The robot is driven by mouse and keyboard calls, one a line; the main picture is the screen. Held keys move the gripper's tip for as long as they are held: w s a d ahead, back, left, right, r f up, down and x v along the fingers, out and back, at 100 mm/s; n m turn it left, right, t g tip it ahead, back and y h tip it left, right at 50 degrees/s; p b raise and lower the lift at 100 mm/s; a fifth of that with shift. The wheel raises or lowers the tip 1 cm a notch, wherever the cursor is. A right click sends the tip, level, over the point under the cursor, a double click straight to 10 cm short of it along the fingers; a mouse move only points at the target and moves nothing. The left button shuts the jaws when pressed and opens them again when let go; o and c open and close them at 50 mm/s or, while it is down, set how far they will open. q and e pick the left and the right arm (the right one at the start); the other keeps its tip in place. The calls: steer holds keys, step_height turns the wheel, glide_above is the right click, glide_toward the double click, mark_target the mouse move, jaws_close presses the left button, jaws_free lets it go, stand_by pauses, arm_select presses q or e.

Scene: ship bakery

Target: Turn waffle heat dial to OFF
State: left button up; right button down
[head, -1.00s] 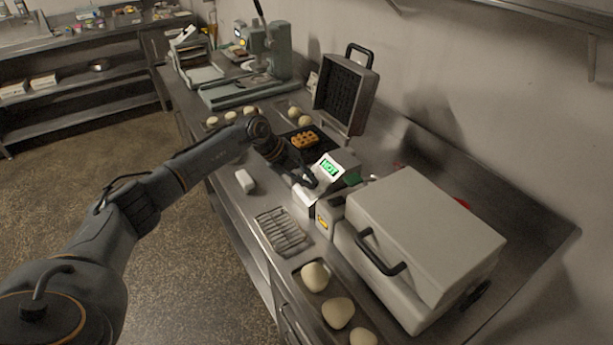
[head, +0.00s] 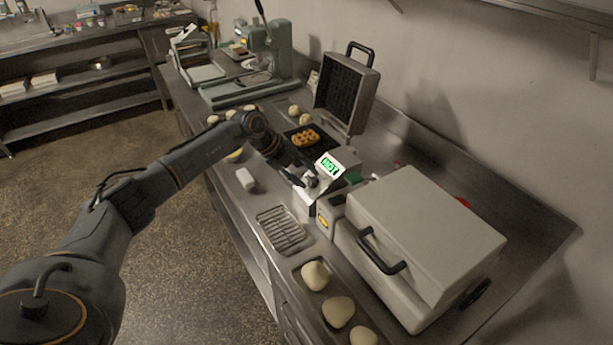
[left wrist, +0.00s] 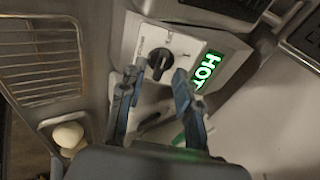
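The waffle iron's control box has a white front panel with a black heat dial (left wrist: 160,62) and a lit green display (left wrist: 207,70) reading HOT. The display also shows in the head view (head: 329,167). The dial's pointer lies at a slant, and its small markings are too blurred to read. My left gripper (left wrist: 156,78) is open, with its two fingers on either side of the dial in the left wrist view. I cannot tell whether they touch it. In the head view the left gripper (head: 298,175) is beside the panel. My right gripper is out of view.
The waffle iron's lid (head: 346,92) stands open, with a waffle (head: 306,138) on its lower plate. A closed grey appliance (head: 425,235) stands at the right. A wire rack (head: 282,229), dough balls (head: 338,311) and a white block (head: 246,179) lie near the counter's front edge.

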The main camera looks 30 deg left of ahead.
arm_select(q)
steer(key=v, duration=1)
steer(key=shift+s+a+r, duration=0.15)
steer(key=shift+a+r, duration=0.05)
steer(key=shift+r, duration=0.05)
